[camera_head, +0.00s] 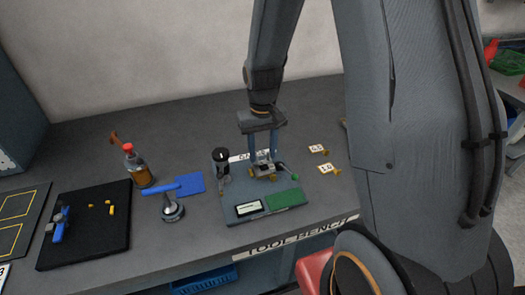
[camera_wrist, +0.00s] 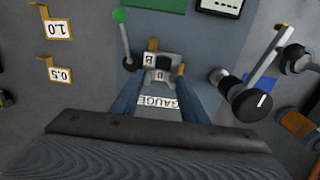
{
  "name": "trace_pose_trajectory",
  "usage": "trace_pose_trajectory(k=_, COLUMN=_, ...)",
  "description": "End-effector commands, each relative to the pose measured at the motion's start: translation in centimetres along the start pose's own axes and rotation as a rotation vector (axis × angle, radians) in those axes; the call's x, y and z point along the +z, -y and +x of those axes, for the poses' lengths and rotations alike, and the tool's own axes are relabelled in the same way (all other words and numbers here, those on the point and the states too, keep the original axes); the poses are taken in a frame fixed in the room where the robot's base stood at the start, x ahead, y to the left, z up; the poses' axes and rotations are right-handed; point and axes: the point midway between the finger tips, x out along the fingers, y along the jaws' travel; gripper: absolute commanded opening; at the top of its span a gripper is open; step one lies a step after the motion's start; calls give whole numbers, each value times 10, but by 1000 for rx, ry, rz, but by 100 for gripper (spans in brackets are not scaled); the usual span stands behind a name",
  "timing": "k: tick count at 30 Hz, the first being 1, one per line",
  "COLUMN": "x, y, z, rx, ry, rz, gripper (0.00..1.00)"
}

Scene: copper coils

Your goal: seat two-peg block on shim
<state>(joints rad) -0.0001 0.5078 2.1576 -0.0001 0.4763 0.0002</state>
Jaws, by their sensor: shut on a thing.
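My gripper (camera_head: 263,157) reaches down over the gauge fixture (camera_head: 235,213) on the bench. In the wrist view its two blue-grey fingers (camera_wrist: 160,78) close from both sides on a small grey block (camera_wrist: 160,61), taken as the two-peg block. The block is low over the fixture; whether it touches what is under it cannot be told. A yellow tab (camera_wrist: 153,44) shows just beyond the block, perhaps the shim's; the rest of that piece is hidden. Two tagged yellow shims, 1.0 (camera_wrist: 52,24) and 0.5 (camera_wrist: 55,72), lie on the bench beside the fixture.
A green-knobbed lever (camera_wrist: 122,35) stands close to one finger. The fixture also bears a green pad (camera_head: 285,199) and a display (camera_head: 248,208). A bottle (camera_head: 140,168) and black mat (camera_head: 85,240) lie left.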

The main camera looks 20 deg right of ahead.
Motion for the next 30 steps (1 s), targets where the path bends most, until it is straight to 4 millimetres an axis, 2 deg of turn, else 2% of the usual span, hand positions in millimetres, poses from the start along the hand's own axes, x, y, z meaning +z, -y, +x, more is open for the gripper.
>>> trace_pose_trajectory(k=30, x=0, y=0, z=10, rx=0, ry=1, rz=0, gripper=15)
